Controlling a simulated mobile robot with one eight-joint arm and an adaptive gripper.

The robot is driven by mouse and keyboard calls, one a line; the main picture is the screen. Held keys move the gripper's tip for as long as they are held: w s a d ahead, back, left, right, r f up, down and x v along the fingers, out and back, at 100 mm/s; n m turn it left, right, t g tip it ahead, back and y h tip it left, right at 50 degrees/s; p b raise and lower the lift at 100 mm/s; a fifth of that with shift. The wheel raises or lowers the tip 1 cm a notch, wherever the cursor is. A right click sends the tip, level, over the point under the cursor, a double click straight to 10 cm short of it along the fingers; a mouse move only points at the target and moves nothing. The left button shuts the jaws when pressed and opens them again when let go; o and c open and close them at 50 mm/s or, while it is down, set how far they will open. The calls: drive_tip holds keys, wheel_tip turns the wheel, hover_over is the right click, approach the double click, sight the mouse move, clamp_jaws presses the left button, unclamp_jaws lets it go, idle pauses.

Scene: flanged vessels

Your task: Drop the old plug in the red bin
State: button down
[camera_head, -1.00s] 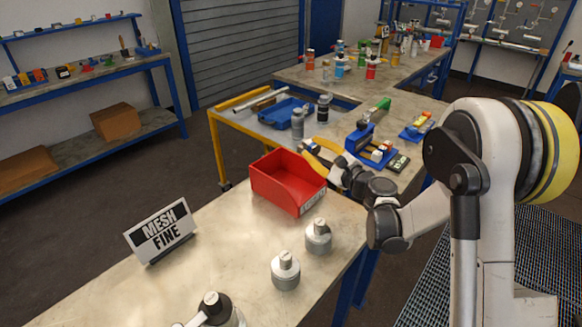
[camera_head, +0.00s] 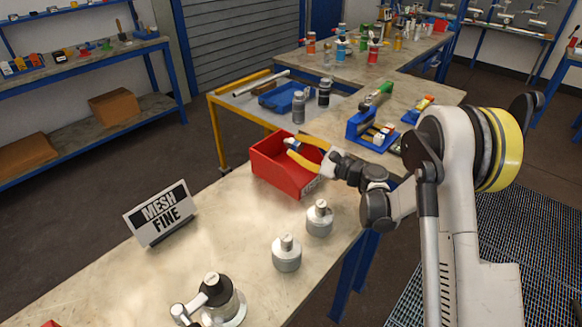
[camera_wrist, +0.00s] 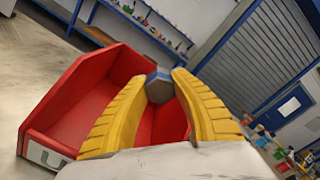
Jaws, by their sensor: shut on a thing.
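The red bin (camera_head: 279,178) stands open on the bench top, and its red wall and floor also show in the wrist view (camera_wrist: 72,108). My gripper (camera_head: 290,147) has yellow fingers and is over the bin's opening. In the wrist view, my gripper (camera_wrist: 160,84) is shut on a small blue-grey faceted piece, the old plug (camera_wrist: 159,89), held between the fingertips. The plug appears above the bin, with the bin's red inside behind it. My fingers hide part of the bin.
Flanged vessels (camera_head: 286,254) (camera_head: 319,219) stand in front of the bin, and a larger one with a lever (camera_head: 217,300) is nearer. A "MESH FINE" sign (camera_head: 161,214) is at left. A blue tray (camera_head: 284,98) and dark bottles are behind the bin.

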drive_tip(key=c, duration=1.1)
unclamp_jaws()
drive_tip(key=shift+d, duration=0.1)
drive_tip(key=v, duration=1.2)
